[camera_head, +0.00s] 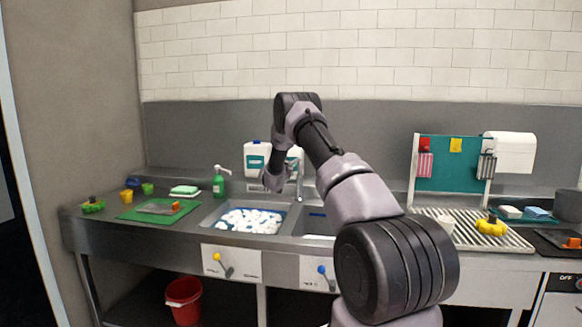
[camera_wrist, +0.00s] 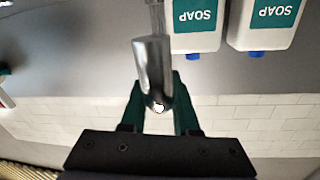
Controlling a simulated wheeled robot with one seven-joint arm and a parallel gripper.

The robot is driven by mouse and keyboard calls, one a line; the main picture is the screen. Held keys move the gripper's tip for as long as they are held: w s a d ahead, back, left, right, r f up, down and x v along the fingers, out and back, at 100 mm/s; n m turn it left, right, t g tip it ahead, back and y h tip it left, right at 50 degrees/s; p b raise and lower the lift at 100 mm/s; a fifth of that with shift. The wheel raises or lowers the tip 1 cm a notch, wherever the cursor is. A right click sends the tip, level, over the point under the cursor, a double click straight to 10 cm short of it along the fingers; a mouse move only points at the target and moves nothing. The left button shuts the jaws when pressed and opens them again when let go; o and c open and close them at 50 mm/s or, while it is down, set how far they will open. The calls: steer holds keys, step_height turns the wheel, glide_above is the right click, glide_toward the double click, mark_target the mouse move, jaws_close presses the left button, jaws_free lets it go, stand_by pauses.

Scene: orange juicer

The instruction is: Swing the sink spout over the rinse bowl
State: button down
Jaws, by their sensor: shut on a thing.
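The chrome sink spout (camera_wrist: 152,65) comes down from the top of the wrist view, its rounded end between the dark green fingers of my gripper (camera_wrist: 159,98). My gripper is shut on the spout. In the head view the chrome tap (camera_head: 299,180) stands behind the sink, just right of my wrist, with the grip itself hard to make out. The left basin (camera_head: 208,217) holds a blue-rimmed heap of white pieces or foam. The right basin (camera_head: 290,224) is partly behind my arm, with something blue inside. I cannot make out a rinse bowl.
White soap containers (camera_wrist: 196,27) stand close beside the spout. A green pump bottle (camera_head: 218,185) and a green mat (camera_head: 135,213) are left of the sink. A ribbed drainer (camera_head: 465,233) with a yellow object is at the right. A red bucket (camera_head: 184,300) stands below.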

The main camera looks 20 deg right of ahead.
steer(key=shift+s+d, duration=0.1)
steer(key=s+d+n+t+y, duration=0.3)
steer(key=d+n+t+y, duration=0.1)
steer(key=d+n+y, duration=0.5)
steer(key=shift+s+d+y, duration=0.2)
steer(key=shift+d+y, duration=0.8)
steer(key=shift+y, duration=1.3)
steer(key=shift+r, duration=0.1)
steer(key=c, duration=0.7)
jaws_free()
steer(key=shift+d, duration=0.1)
steer(key=s, duration=0.7)
steer(key=s+d, duration=0.1)
steer(key=s, duration=0.2)
steer(key=shift+s, duration=0.35)
